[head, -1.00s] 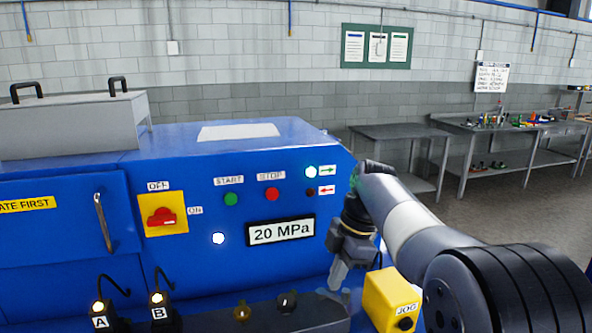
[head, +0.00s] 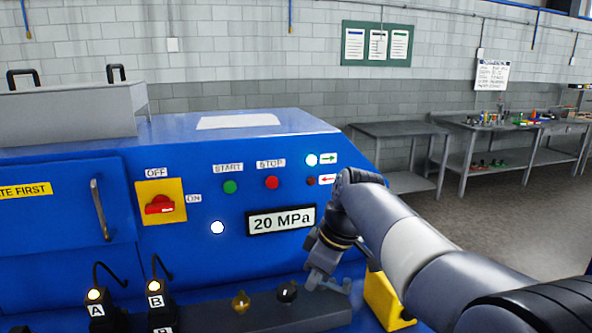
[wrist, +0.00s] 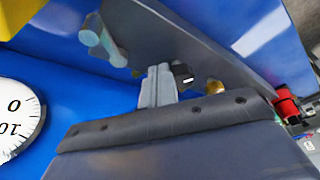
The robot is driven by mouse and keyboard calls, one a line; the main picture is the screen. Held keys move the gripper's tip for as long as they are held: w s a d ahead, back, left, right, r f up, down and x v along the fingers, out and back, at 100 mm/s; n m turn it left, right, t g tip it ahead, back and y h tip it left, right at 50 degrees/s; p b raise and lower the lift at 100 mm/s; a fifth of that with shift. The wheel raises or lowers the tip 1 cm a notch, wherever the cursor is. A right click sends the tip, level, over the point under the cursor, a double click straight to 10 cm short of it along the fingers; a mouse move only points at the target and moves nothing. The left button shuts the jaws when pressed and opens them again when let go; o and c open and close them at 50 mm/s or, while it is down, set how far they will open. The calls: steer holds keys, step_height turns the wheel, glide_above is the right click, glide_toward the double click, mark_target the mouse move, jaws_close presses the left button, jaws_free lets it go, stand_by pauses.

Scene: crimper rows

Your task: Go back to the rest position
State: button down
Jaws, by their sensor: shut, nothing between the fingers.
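My gripper (head: 318,283) hangs at the front of the blue machine (head: 240,185), below the 20 MPa display (head: 281,220) and just right of a black knob (head: 287,291) on the dark front ledge. In the wrist view my gripper's fingers (wrist: 158,72) are together with nothing between them. The dark ledge (wrist: 195,45) lies behind them there. In the head view my arm hides part of the yellow box (head: 385,300).
A red switch (head: 160,206) on a yellow plate, a green START button (head: 230,187) and a red STOP button (head: 271,183) are on the panel. A gauge (wrist: 15,118) shows in the wrist view. Grey benches (head: 400,130) stand behind at the right.

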steer(key=s+v, duration=0.1)
steer(key=v, duration=0.7)
steer(key=shift+s+d, duration=0.15)
steer(key=shift+d, duration=0.1)
steer(key=shift+f, duration=0.2)
